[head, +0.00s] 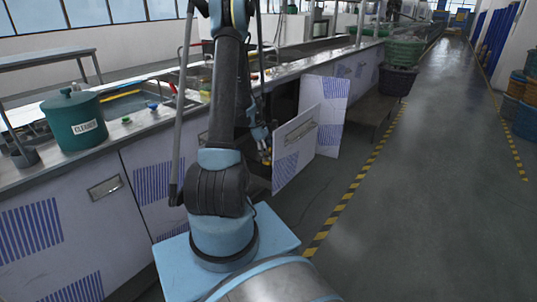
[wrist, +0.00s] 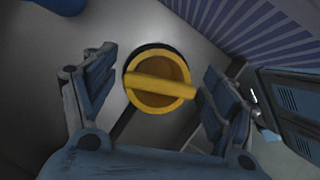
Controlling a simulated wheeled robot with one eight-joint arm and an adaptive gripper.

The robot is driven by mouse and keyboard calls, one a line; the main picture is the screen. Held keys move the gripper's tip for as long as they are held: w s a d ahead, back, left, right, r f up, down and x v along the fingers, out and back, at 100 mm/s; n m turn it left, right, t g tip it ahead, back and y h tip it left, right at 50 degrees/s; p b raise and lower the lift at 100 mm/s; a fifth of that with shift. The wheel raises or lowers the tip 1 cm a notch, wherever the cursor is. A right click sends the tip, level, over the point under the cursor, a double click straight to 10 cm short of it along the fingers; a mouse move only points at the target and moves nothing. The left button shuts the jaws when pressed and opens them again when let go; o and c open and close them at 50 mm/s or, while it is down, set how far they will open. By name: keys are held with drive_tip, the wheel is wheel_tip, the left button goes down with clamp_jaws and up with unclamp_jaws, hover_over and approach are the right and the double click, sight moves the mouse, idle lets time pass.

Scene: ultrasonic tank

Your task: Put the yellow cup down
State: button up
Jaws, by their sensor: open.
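A round yellow thing (wrist: 158,82) with a thick bar across its face is in the middle of the wrist view. It sits against a dark round backing on a grey surface and looks more like a turning knob than a cup. I cannot identify a yellow cup for sure. My gripper (wrist: 158,66) is open, with one finger to each side of the yellow thing. The fingers appear apart from it, though the bar's right end is close to the right finger. In the head view my gripper (head: 264,143) is low at the open cabinet, with a bit of yellow beside it.
Open cabinet doors (head: 296,152) stand just right of my gripper. A green lidded bin (head: 75,122) labelled "CLEANER" stands on the counter at left. The aisle floor (head: 425,190) at right is clear.

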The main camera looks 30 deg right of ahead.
drive_tip(key=v, duration=1.2)
drive_tip(key=s+a+r+m+t, duration=0.2)
drive_tip(key=s+a+r, duration=0.1)
drive_tip(key=a+r, duration=0.65)
drive_tip(key=s+a+r+m+t+y, duration=0.1)
drive_tip(key=s+a+m, duration=0.1)
drive_tip(key=s+a, duration=0.65)
drive_tip(key=s+a+r+m+t+y, duration=0.15)
drive_tip(key=s+a, duration=0.45)
drive_tip(key=a, duration=0.6)
drive_tip(key=s+a+f+m, duration=0.3)
drive_tip(key=s+a+f, duration=0.2)
drive_tip(key=s+a, duration=0.2)
drive_tip(key=shift+s+a+f+t+y, duration=0.2)
drive_tip(key=shift+s+t+y, duration=0.2)
drive_tip(key=shift+s, duration=0.6)
drive_tip(key=shift+d, duration=0.1)
